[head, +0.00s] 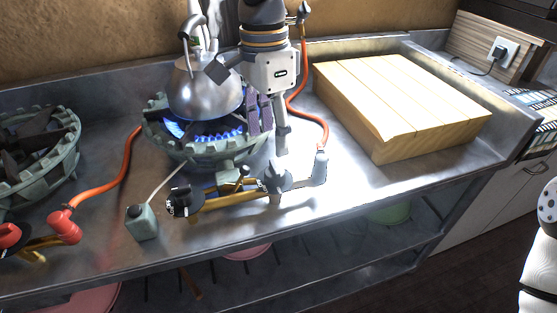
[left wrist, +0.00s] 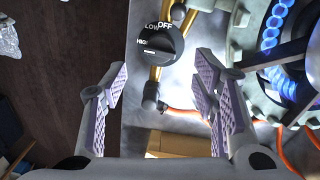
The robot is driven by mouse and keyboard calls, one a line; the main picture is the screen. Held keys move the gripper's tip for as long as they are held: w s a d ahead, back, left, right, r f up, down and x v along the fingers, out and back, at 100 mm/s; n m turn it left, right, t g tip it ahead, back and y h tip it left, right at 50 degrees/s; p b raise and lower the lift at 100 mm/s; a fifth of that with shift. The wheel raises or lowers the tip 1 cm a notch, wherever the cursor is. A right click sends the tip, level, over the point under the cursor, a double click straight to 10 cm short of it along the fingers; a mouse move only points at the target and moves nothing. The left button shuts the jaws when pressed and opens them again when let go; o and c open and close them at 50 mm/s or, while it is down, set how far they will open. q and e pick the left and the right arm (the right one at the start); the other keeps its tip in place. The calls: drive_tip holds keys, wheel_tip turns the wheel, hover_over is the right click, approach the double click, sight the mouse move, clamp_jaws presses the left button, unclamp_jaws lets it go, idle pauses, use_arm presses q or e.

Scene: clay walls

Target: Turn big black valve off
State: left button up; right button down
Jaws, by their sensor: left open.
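The big black valve (head: 275,178) is a round knob on the brass pipe in front of the lit burner. In the left wrist view the knob (left wrist: 160,43) has OFF, LOW and HIGH lettering by it. My right gripper is not in view.
A kettle (head: 203,88) sits on the burner (head: 215,150) with blue flames. An orange hose (head: 310,113) runs beside my gripper. A wooden box (head: 405,95) stands to the right. A second burner (head: 40,150) with a red valve (head: 10,236) is at left.

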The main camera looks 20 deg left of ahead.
sight(273, 166)
use_arm(q)
drive_tip(key=f, duration=0.8)
drive_tip(key=shift+s+d+f, duration=0.1)
drive_tip(key=shift+s+d, duration=0.05)
drive_tip(key=shift+d, duration=0.05)
drive_tip(key=c, duration=1.1)
